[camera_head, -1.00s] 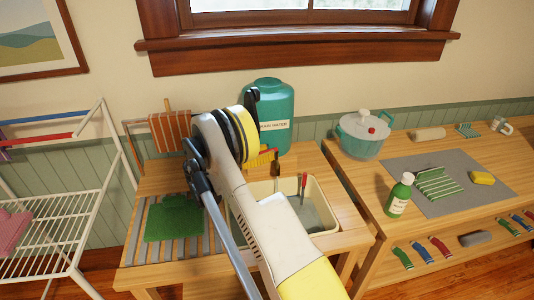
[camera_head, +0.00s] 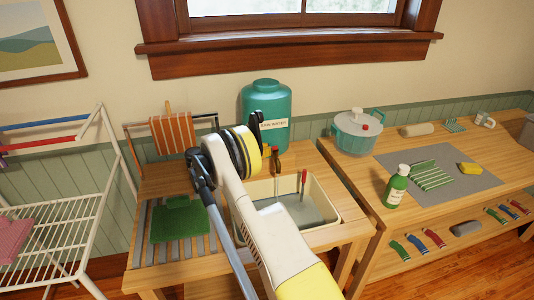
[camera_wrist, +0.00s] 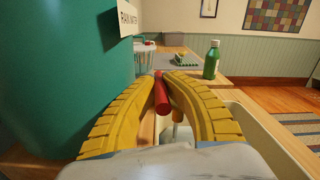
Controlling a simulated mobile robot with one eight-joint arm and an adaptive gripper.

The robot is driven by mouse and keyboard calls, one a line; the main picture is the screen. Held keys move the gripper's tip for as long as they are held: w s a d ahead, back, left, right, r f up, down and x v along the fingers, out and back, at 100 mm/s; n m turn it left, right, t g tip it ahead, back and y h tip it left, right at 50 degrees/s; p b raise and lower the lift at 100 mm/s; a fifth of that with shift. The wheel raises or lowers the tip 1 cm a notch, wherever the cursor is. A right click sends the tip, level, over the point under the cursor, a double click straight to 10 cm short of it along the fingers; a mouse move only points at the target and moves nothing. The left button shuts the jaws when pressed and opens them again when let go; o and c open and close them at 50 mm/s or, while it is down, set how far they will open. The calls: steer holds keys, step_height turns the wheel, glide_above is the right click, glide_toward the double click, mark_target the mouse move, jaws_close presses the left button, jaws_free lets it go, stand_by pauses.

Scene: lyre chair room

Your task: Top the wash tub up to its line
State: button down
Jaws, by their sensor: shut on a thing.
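The wash tub (camera_head: 333,221) is a cream basin set into the wooden stand, with grey water in it. A red-topped rod (camera_head: 303,184) stands in it; I cannot make out a line. The teal rain water container (camera_head: 265,98) stands behind the tub, and fills the left of the wrist view (camera_wrist: 60,80). My gripper (camera_wrist: 162,84), with ridged yellow fingers, is shut on a red cylindrical handle (camera_wrist: 162,98) beside the container. In the head view my wrist hides most of the fingers and part of the tub.
A green cloth (camera_head: 178,222) lies on the slatted left part of the stand. A striped towel (camera_head: 171,133) hangs behind it. The right bench holds a lidded pot (camera_head: 357,134), a green bottle (camera_head: 396,187) and a yellow sponge (camera_head: 470,168). A white drying rack (camera_head: 60,225) stands at left.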

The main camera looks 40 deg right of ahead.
steer(key=c, duration=1.4)
jaws_free()
steer(key=shift+d+f, duration=0.1)
steer(key=shift+d, duration=0.05)
steer(key=v, duration=1.2)
